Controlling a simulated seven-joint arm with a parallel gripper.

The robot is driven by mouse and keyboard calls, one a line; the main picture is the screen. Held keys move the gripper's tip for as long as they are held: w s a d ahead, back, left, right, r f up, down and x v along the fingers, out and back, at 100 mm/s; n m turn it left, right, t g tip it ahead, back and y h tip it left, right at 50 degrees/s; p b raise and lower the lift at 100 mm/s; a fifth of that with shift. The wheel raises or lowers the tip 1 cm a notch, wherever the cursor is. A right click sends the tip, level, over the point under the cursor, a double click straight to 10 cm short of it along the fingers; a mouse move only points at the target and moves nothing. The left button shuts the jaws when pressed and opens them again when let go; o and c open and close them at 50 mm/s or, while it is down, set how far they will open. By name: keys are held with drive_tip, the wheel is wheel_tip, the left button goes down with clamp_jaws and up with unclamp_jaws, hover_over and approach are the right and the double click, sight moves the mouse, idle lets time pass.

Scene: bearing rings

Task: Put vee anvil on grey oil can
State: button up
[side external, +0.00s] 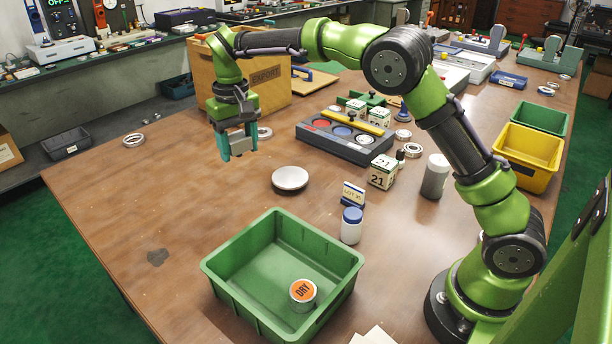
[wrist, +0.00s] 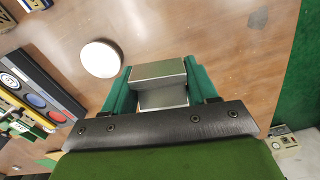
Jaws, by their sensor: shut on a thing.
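My gripper (side external: 237,150) has teal fingers and is in the air above the left part of the table, up and left of the white dish. It is shut on a grey metal block, the vee anvil (wrist: 160,82), which shows between the fingers in the wrist view. In the side view the fingers cover much of the block. A grey cylinder with a paler top (side external: 434,176), which looks like the grey oil can, stands upright on the table to the right, well apart from my gripper. I cannot make out the can in the wrist view.
A white dish (side external: 290,178) lies mid-table. A green bin (side external: 225,290) holds a tin marked DRY (side external: 303,294). The left table is mostly clear.

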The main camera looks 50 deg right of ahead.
drive_tip(key=s+d+r+m, duration=0.35)
drive_tip(key=s+d, duration=0.55)
drive_tip(key=d, duration=0.4)
drive_tip(key=s+d+r+m, duration=0.3)
drive_tip(key=s+d+m, duration=0.35)
drive_tip(key=d, duration=0.65)
drive_tip(key=s+d+f+m, duration=0.2)
drive_tip(key=s+d, duration=0.1)
drive_tip(key=s, duration=1.1)
drive_tip(key=s+a+f+m, duration=0.1)
drive_tip(key=s+f+m, duration=0.1)
drive_tip(key=s, duration=0.5)
drive_tip(key=m, duration=0.2)
hover_over(435, 177)
drive_tip(key=d, duration=0.2)
drive_tip(key=f, duration=0.5)
drive_tip(key=shift+w+d+f, duration=0.2)
drive_tip(key=shift+w+f, duration=0.05)
drive_tip(key=shift+f, duration=0.1)
drive_tip(key=shift+d+f, duration=0.1)
drive_tip(key=shift+f, duration=1.65)
drive_tip(key=shift+f, duration=0.2)
